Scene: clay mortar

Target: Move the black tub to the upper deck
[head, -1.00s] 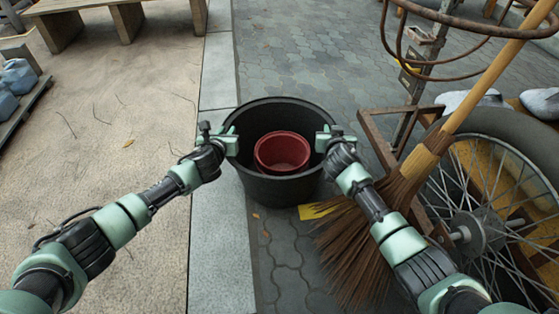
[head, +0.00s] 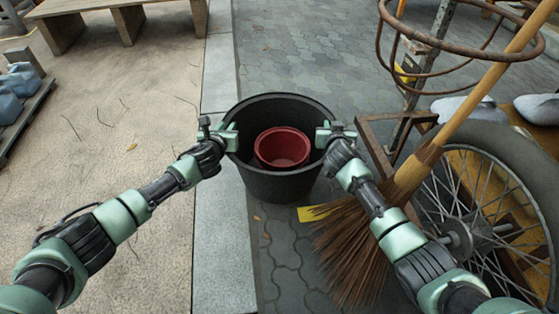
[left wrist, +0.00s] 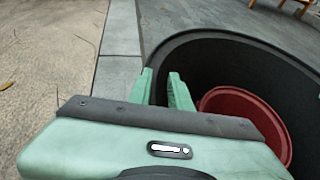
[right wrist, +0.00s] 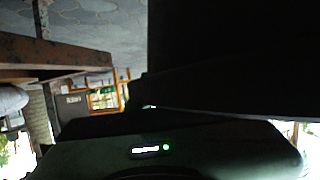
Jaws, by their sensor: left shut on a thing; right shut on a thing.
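The black tub (head: 285,184) is upright between my two arms in the head view, over the grey paving. A smaller red pot (head: 282,147) sits inside it. My left gripper (head: 231,137) is shut on the tub's left rim. My right gripper (head: 323,135) is shut on its right rim. The left wrist view shows the left fingers (left wrist: 161,88) straddling the black rim (left wrist: 190,40), with the red pot (left wrist: 250,115) inside. The right wrist view is dark, and the tub wall (right wrist: 235,80) fills its upper right. No deck is clearly identifiable in view.
A broom (head: 400,185) leans close by my right arm. A cart with a spoked wheel (head: 485,215), rusty frame (head: 372,140) and metal hoop (head: 400,60) stands at right. A wooden bench (head: 125,15) is at back left. Sand lies left of the stone kerb (head: 222,235); paving behind the tub is clear.

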